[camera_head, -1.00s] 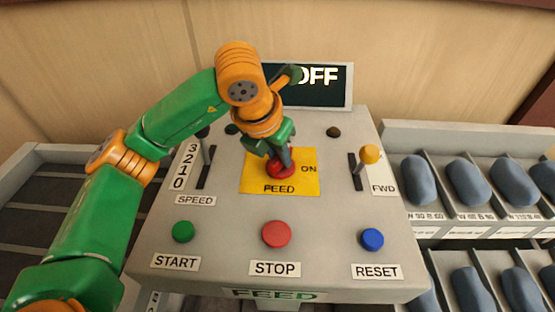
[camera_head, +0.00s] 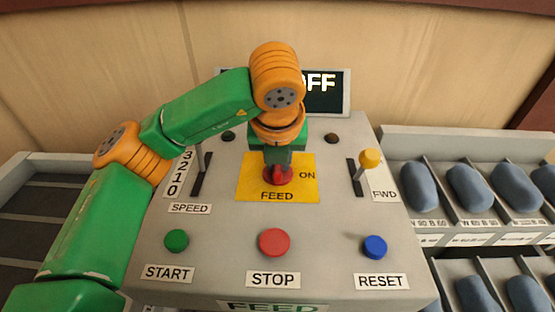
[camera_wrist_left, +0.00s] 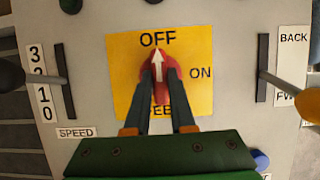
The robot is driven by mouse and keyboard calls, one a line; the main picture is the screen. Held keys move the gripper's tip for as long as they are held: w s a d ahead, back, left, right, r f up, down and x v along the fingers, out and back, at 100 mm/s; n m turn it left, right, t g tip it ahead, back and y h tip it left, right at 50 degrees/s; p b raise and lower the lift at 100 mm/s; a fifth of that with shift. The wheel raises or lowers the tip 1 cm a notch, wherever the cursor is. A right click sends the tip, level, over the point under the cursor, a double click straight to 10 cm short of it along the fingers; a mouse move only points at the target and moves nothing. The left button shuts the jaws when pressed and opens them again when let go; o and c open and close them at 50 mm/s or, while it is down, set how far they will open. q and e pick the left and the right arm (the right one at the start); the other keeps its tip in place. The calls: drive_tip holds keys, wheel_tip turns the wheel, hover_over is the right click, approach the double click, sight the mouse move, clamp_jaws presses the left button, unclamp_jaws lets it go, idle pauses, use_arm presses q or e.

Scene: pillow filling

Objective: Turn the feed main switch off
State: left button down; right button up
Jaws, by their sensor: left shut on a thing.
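The red rotary switch (camera_head: 279,178) sits on a yellow plate (camera_head: 246,185) marked FEED in the middle of the sloped grey panel. In the left wrist view its knob (camera_wrist_left: 160,92) carries a white arrow that points up at the word OFF; ON is printed to the right. My left gripper (camera_head: 277,169) reaches down over the knob from above. In the left wrist view its two fingers (camera_wrist_left: 158,84) are shut on the knob, one on each side. My right gripper is not in view.
A dark screen (camera_head: 326,98) behind reads OFF, partly hidden by my arm. A speed lever (camera_head: 197,175) stands left and a yellow-knobbed lever (camera_head: 369,159) right. Green (camera_head: 176,240), red (camera_head: 275,242) and blue (camera_head: 374,247) buttons line the front. Bins of blue-grey pillows (camera_head: 468,188) stand right.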

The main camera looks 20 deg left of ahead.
sight(278, 174)
use_arm(q)
drive_tip(key=shift+r, duration=0.15)
drive_tip(key=c, duration=0.8)
unclamp_jaws()
drive_tip(key=shift+o, duration=0.2)
drive_tip(key=v, duration=0.7)
